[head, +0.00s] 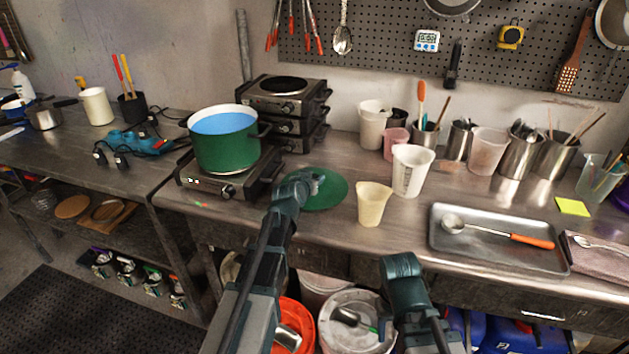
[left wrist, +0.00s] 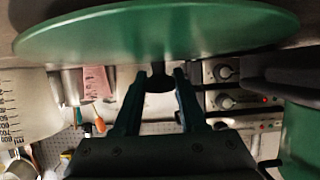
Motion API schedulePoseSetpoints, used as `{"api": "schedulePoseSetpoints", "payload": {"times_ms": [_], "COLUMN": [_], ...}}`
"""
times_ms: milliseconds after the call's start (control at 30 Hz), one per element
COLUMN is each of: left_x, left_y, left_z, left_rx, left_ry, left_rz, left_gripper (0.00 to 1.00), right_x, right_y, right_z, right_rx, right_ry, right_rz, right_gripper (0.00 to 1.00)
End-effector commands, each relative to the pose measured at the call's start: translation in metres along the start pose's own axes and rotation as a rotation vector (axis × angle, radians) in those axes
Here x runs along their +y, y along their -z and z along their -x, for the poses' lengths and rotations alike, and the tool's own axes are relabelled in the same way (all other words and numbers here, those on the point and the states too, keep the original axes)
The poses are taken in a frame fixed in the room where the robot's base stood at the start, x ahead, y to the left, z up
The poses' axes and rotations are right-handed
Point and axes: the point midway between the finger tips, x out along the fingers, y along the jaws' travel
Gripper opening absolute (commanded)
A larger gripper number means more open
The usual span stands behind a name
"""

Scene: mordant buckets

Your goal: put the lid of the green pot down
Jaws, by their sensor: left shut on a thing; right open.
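The green pot (head: 222,152) stands uncovered on a hot plate (head: 222,186), with blue liquid inside. My left gripper (head: 314,180) is shut on the knob of the round green lid (head: 330,194), over the counter right of the hot plate. The left wrist view shows the lid (left wrist: 160,32) nearly edge-on and its dark knob between the fingertips (left wrist: 160,78). I cannot tell whether the lid touches the counter. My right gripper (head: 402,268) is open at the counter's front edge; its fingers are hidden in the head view.
A cream cup (head: 374,204) stands just right of the lid, with a white measuring cup (head: 411,170) behind it. Stacked hot plates (head: 286,102) stand behind. A metal tray (head: 480,256) with a ladle lies to the right. Bare counter (head: 300,228) shows in front of the lid.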

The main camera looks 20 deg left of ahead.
Motion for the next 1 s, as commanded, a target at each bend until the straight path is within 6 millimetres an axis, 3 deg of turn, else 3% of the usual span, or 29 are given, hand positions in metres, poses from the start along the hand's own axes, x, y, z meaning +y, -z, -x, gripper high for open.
{"api": "schedulePoseSetpoints", "payload": {"times_ms": [100, 133, 300, 733, 1000], "left_x": [0.000, 0.000, 0.000, 0.000, 0.000], "left_y": [-0.003, -0.003, -0.002, 0.002, 0.002], "left_z": [-0.002, -0.002, -0.001, 0.001, 0.040], "left_rx": [0.001, 0.000, 0.000, 0.000, 0.000], "left_ry": [0.000, 0.000, 0.000, 0.000, 0.001], "left_rz": [0.000, 0.000, 0.000, 0.000, 0.002], "left_gripper": [0.00, 0.43, 0.71, 0.71, 0.71], "right_x": [0.000, 0.000, 0.000, 0.000, 0.002], "right_y": [0.000, 0.000, 0.000, 0.000, -0.001], "right_z": [-0.004, -0.004, -0.003, 0.003, 0.018], "right_rx": [0.000, 0.000, 0.000, 0.000, 0.000], "right_ry": [0.000, 0.000, 0.000, 0.000, 0.000], "right_rz": [0.000, 0.000, 0.000, 0.000, 0.000], "right_gripper": [0.50, 0.50, 0.50, 0.50, 0.50]}}
